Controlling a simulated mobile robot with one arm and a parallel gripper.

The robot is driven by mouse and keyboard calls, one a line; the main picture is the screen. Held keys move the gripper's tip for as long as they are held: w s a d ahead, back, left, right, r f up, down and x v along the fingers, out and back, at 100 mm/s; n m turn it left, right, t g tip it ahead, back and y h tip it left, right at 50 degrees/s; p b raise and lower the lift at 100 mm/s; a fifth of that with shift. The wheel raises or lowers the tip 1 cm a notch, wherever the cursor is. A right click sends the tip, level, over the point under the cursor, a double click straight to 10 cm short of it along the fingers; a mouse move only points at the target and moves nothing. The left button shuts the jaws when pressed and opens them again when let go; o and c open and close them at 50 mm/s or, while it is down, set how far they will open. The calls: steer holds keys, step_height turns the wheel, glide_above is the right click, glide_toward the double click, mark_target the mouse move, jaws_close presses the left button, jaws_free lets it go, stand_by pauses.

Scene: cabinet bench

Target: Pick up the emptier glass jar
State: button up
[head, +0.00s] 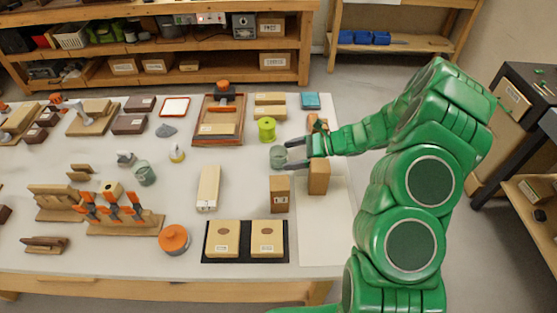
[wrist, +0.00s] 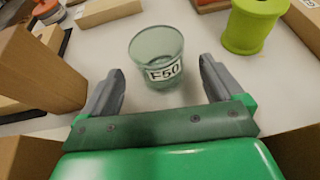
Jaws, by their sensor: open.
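A clear glass jar (head: 277,157) with a white label stands upright on the table right at my fingertips. In the wrist view this jar (wrist: 157,46) reads "E50" and looks empty. Another glass jar (head: 145,175) stands further left on the table and looks greener; its fill level is too small to tell. My gripper (head: 290,155) is open and points left at the near jar. In the wrist view my gripper (wrist: 162,70) has one finger on each side of the jar's front, with no clear contact.
A lime green spool (head: 266,129) stands just behind the jar. Cardboard boxes (head: 279,194) and (head: 319,177) stand close in front of and below my gripper. A long pale box (head: 209,187) lies left of the jar. Some bare table lies between.

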steer(key=shift+x, duration=3)
steer(key=c, duration=1.1)
steer(key=shift+r, duration=0.25)
